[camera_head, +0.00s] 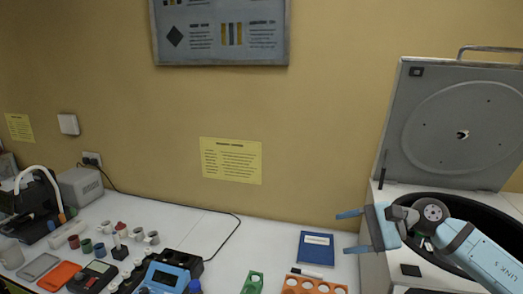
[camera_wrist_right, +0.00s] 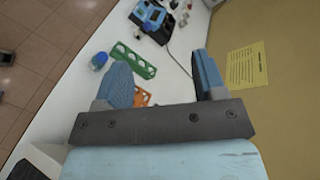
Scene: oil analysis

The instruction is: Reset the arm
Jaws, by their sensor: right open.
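My right gripper (camera_head: 348,232) is open and empty in the head view. It is raised in front of the open centrifuge (camera_head: 455,120), and my right arm crosses over the centrifuge's bowl. In the right wrist view, the two fingers of the right gripper (camera_wrist_right: 168,85) are spread wide with nothing between them. The table and the wall show beyond them. My left gripper is not in the frames.
The white table (camera_head: 280,240) holds a blue box (camera_head: 315,248), an orange rack (camera_head: 312,287), a green rack (camera_head: 252,284), a blue device (camera_head: 166,278) and several small cups at the left. The centrifuge lid stands open at the right. The table's middle back is mostly clear.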

